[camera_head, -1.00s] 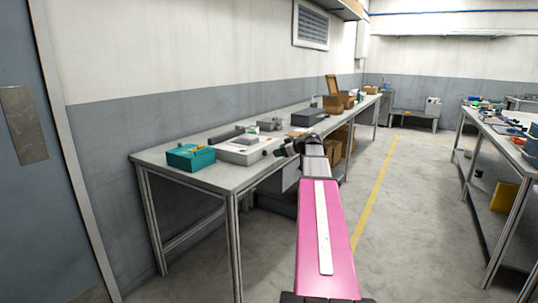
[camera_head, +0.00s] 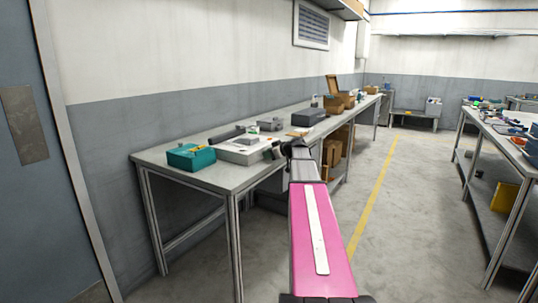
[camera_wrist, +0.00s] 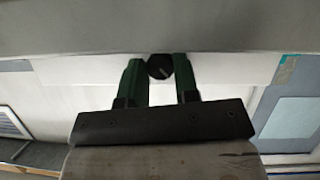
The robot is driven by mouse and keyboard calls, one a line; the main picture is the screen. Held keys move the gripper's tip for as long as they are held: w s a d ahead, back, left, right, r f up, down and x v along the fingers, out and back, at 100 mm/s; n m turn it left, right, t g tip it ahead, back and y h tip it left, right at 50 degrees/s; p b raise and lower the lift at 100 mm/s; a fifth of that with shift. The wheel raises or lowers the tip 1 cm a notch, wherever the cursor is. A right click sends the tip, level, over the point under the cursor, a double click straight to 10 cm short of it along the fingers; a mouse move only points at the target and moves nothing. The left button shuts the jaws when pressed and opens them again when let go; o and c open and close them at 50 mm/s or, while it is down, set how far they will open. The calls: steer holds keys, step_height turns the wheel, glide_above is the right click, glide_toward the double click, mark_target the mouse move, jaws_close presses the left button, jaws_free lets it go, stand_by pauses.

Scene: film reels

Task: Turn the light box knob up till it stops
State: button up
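The light box (camera_head: 238,155) is a low pale box near the front edge of the long table at left. A small dark knob (camera_head: 268,155) sits on its side facing my arm. In the wrist view the round black knob (camera_wrist: 160,67) appears between the tips of my two green fingers. My gripper (camera_wrist: 160,72) is open with a narrow gap, one finger on each side of the knob. I cannot tell whether either finger touches it. In the head view my gripper (camera_head: 275,152) is small and dark, right beside the knob.
A teal box (camera_head: 190,158) stands left of the light box. A dark grey box (camera_head: 308,117) and brown cartons (camera_head: 340,100) stand farther back on the table (camera_head: 215,180). The floor right of the table is clear.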

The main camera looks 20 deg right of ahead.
steer(key=shift+w+d+m+g+y, duration=0.1)
steer(key=shift+m+g+y, duration=0.25)
steer(key=shift+m, duration=0.35)
steer(key=shift+c, duration=0.3)
steer(key=shift+m+g+y, duration=0.35)
steer(key=shift+m+y, duration=0.1)
steer(key=shift+m, duration=0.45)
steer(key=o, duration=0.9)
steer(key=shift+o, duration=0.2)
steer(key=v, duration=1.1)
steer(key=shift+f, duration=0.1)
